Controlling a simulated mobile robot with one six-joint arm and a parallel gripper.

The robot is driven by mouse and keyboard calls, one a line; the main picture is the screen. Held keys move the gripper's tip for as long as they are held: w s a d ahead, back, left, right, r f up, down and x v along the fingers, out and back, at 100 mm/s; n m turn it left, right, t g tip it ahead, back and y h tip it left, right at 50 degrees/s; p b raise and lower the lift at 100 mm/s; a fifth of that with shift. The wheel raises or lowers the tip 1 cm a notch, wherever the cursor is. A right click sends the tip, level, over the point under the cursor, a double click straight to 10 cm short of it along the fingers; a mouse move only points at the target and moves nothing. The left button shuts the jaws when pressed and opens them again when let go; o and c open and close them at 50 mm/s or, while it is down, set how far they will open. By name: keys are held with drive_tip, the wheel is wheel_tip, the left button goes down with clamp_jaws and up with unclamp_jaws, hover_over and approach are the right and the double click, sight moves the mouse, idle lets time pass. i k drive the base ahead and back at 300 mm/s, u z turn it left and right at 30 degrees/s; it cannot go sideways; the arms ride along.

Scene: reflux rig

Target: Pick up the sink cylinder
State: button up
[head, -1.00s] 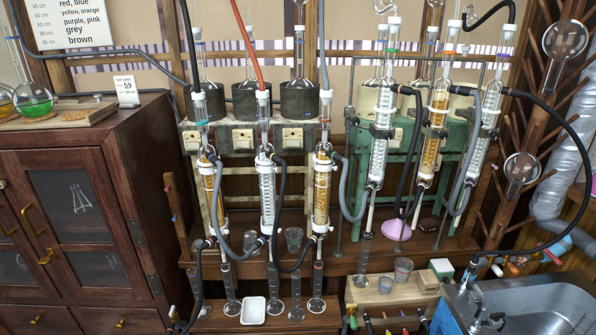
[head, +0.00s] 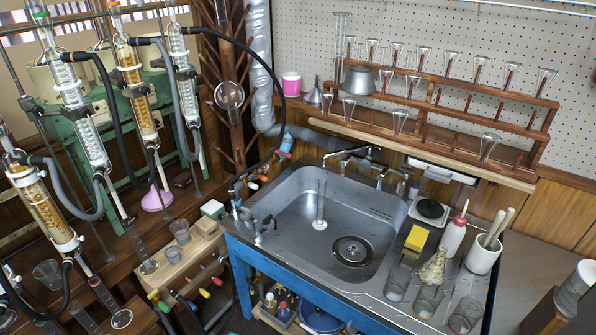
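The sink cylinder (head: 320,202) is a slim clear glass cylinder with a pale round foot. It stands upright inside the grey metal sink (head: 285,215), left of the round drain (head: 351,251). Nothing touches it. My gripper is not in view.
Taps (head: 352,152) stand at the sink's back edge, with more fittings at its left corner. A yellow sponge (head: 416,240), glass beakers (head: 398,283), a bottle (head: 453,235) and a white pot (head: 483,254) crowd the right side. A black hose (head: 290,100) arches at left.

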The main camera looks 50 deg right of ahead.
sight(319, 224)
drive_tip(key=z, duration=4.3)
drive_tip(key=i, duration=0.1)
drive_tip(key=u, duration=3.1)
